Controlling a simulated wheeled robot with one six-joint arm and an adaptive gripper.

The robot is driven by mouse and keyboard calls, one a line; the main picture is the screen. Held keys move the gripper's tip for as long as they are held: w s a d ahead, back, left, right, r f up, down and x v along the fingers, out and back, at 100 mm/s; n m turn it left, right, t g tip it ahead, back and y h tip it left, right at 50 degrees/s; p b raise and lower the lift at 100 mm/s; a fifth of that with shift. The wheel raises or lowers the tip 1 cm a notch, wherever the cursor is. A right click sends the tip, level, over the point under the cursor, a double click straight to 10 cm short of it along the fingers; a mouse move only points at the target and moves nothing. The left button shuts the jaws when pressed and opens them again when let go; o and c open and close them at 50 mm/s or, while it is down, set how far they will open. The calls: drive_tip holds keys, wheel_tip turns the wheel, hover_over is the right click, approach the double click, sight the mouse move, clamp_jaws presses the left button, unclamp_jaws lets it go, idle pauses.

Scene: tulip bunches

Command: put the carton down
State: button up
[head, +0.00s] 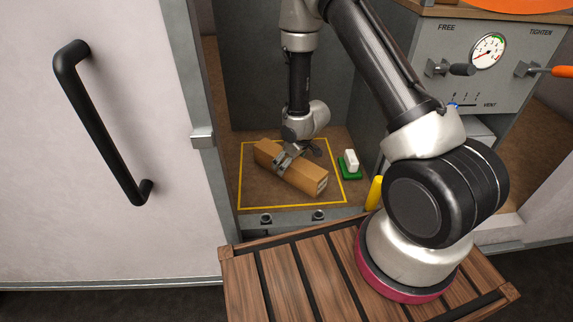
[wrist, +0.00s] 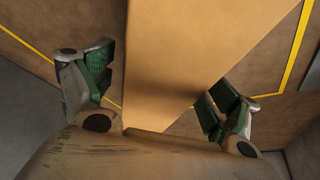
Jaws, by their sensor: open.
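A brown carton (head: 304,176) lies on its long side on the brown floor of an open bay, inside a yellow outlined square (head: 262,205). It lies slanted, its printed end to the lower right. My gripper (head: 294,160) is above the carton, pointing down over it. In the wrist view the carton (wrist: 185,50) runs between the two green-padded fingers of my gripper (wrist: 160,90). A gap shows between the carton and the left finger; the right finger is close to it, and contact there is unclear.
A white block on a green base (head: 349,165) stands right of the square. A yellow post (head: 374,192) is near the front edge. A white door with a black handle (head: 98,125) is at left, a gauge panel (head: 488,52) at right. A slatted wooden deck (head: 310,270) lies in front.

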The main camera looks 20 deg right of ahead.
drive_tip(key=v, duration=1)
drive_tip(key=s+d+r+m+h, duration=0.1)
drive_tip(key=s+d+r, duration=0.15)
drive_tip(key=r, duration=0.45)
drive_tip(key=s+d+r+m+t+h, duration=0.1)
drive_tip(key=d+r, duration=0.3)
drive_tip(key=r, duration=0.3)
drive_tip(key=s+d+r+m+h, duration=0.1)
drive_tip(key=d+r, duration=0.3)
drive_tip(key=r, duration=0.4)
drive_tip(key=s+r+m, duration=0.1)
drive_tip(key=s+r, duration=0.3)
drive_tip(key=s, duration=0.3)
drive_tip(key=s+d+r+m, duration=0.1)
drive_tip(key=s+r, duration=0.3)
drive_tip(key=s, duration=0.3)
drive_tip(key=s+d+r+m, duration=0.1)
drive_tip(key=s+r, duration=0.3)
drive_tip(key=s, duration=0.4)
drive_tip(key=shift+m+y, duration=0.3)
drive_tip(key=shift+m, duration=0.1)
